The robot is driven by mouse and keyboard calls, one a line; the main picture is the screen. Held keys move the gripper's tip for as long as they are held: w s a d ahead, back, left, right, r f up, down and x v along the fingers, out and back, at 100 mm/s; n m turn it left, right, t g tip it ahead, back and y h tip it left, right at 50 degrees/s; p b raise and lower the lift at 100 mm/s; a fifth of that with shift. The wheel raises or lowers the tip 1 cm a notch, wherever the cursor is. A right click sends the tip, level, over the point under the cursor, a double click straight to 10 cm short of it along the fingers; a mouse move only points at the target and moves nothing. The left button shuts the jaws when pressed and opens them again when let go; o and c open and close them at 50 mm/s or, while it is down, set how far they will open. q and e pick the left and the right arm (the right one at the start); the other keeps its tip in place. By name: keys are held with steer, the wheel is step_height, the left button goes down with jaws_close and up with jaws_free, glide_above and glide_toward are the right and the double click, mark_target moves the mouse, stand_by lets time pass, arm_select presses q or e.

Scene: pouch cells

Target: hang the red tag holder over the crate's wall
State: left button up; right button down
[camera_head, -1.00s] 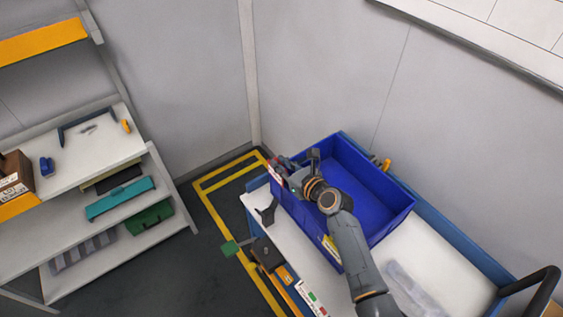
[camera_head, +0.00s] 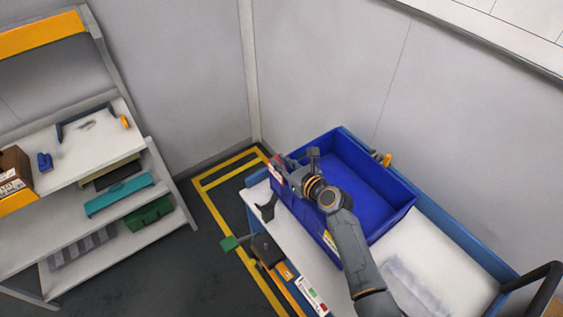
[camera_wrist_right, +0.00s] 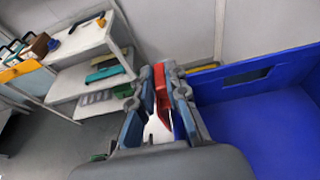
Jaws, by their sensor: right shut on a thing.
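The blue crate (camera_head: 308,222) stands on the cart, open at the top, and its wall also shows in the right wrist view (camera_wrist_right: 211,95). My right gripper (camera_head: 281,170) is at the crate's left end wall. It is shut on the red tag holder (camera_head: 276,174). In the right wrist view the red holder (camera_wrist_right: 161,88) sits between the fingers, with a white part (camera_wrist_right: 157,128) below it. The holder appears close to the wall; whether it touches or straddles the wall is hidden by the gripper. My left gripper is not in view.
The cart top (camera_head: 415,255) is bare to the crate's right, apart from a clear, flat item. A dark bracket (camera_head: 268,208) is at the cart's left edge. A shelf (camera_head: 75,158) with boxes and tools stands at the left. The crate's floor (camera_head: 365,185) looks empty.

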steer(key=shift+p, duration=0.5)
stand_by(1.1)
steer(key=shift+f+b, duration=1.5)
steer(key=shift+f, duration=0.4)
steer(key=c, duration=1.3)
jaws_free()
steer(key=shift+r, duration=0.1)
steer(key=shift+o, duration=0.2)
steer(key=shift+s, duration=0.1)
steer(key=v, duration=1.2)
